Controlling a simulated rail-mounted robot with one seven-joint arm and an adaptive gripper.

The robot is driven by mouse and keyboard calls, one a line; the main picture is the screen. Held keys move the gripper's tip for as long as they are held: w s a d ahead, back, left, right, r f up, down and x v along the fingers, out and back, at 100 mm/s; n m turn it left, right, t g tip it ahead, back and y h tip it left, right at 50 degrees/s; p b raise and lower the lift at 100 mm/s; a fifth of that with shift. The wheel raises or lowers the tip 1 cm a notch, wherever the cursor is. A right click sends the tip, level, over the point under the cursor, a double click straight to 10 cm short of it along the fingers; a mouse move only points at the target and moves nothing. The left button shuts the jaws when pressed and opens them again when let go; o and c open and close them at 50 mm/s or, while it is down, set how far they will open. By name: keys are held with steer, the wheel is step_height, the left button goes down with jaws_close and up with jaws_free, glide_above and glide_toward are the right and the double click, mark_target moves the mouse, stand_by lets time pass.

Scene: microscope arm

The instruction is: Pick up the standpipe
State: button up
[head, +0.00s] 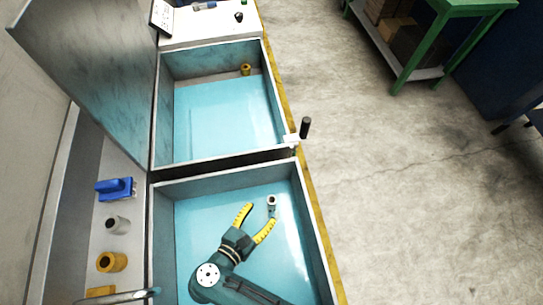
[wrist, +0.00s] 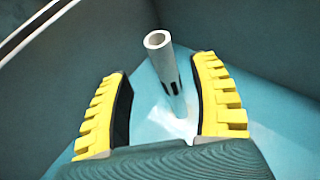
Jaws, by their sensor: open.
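The standpipe (head: 271,203) is a slim whitish tube with an open top, standing in the near blue basin (head: 190,220). In the wrist view the standpipe (wrist: 158,52) rises nearly upright, with dark slots in its side. My gripper (head: 257,217) is low in the near basin, its yellow-padded fingers open and pointing toward the pipe. In the wrist view my gripper (wrist: 162,72) shows a finger to each side of the pipe with visible gaps. The pipe appears just ahead of the fingertips. I cannot tell its exact depth between them.
Basin walls close around my arm, with a divider (head: 220,165) before the far basin (head: 220,115). A dark upright post (head: 305,127) stands at the right rim. A blue object (head: 115,188) and a yellow ring (head: 112,262) sit on the left ledge. The near basin floor looks otherwise clear.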

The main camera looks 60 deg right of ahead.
mark_target(269, 206)
steer(key=x, duration=0.6)
steer(key=shift+s+f, duration=0.2)
steer(key=shift+f, duration=0.1)
steer(key=shift+w+d+f, duration=0.1)
steer(key=shift+d, duration=0.2)
jaws_close()
